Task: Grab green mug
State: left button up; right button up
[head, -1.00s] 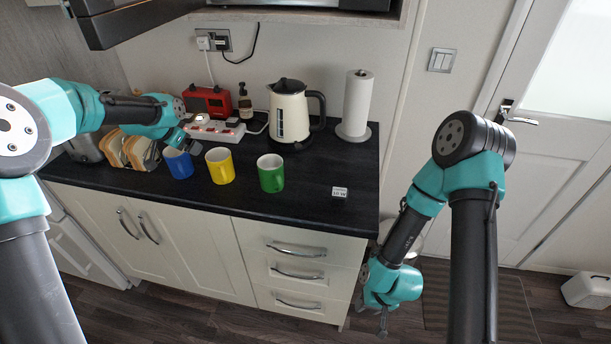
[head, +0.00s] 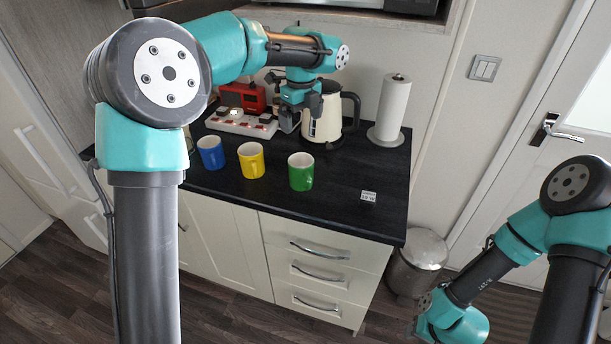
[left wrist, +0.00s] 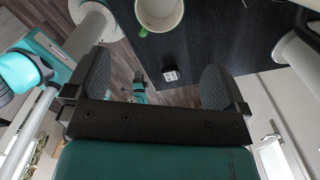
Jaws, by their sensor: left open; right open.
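The green mug (head: 301,172) stands upright on the dark worktop, at the right end of a row with a yellow mug (head: 251,161) and a blue mug (head: 211,153). My left gripper (head: 300,118) is open and empty, pointing down above and behind the green mug, in front of the kettle. In the left wrist view, the fingers (left wrist: 155,82) are wide apart, and the green mug's pale inside and green handle (left wrist: 143,32) show at the top edge, beyond the fingers. My right gripper (head: 416,328) is low at the bottom edge, beside the cabinet, small and partly hidden.
A cream kettle (head: 327,126) stands close behind my left gripper. A paper towel roll (head: 391,108) is to its right. A power strip (head: 240,123) and a red radio (head: 243,97) are at the back. A small display (head: 368,196) lies right of the green mug.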

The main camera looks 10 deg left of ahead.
aim_at(302, 169)
pick_arm(q)
notch_tip(302, 169, down, 12)
jog(key=shift+f, duration=0.15)
dwell(0.6)
jog(key=shift+s+d+f, duration=0.1)
jog(key=shift+s+f, duration=0.05)
jog(key=shift+f, duration=2.45)
jog(key=c, duration=1)
